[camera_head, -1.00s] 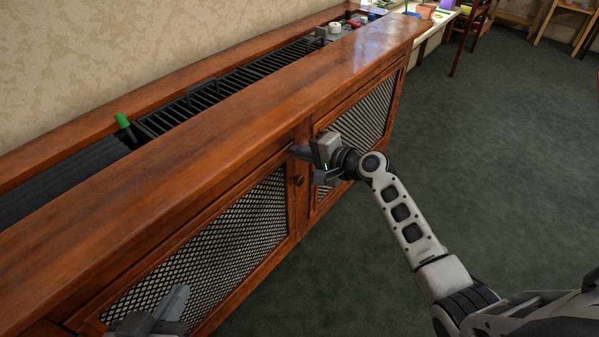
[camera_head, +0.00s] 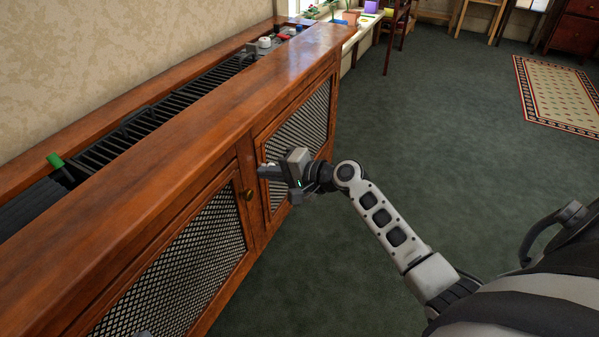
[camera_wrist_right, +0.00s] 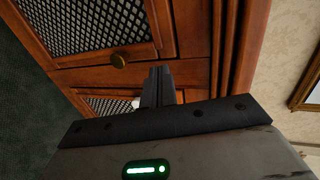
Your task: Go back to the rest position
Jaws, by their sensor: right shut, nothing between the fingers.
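My right gripper (camera_head: 265,171) is in front of the wooden radiator cabinet (camera_head: 205,118), near the seam between its two mesh doors. Its fingers lie together with nothing between them; they also show in the right wrist view (camera_wrist_right: 158,76), pointing towards the cabinet front. I cannot tell whether the gripper touches the wood. Only a small grey tip of my left gripper (camera_head: 141,333) shows at the bottom edge of the head view, so its jaws are hidden.
A green-capped valve (camera_head: 56,160) stands at the left end of the dark radiator grille (camera_head: 150,122). Small items crowd the far end. Open green carpet (camera_head: 430,140) and a patterned rug (camera_head: 563,95) lie right.

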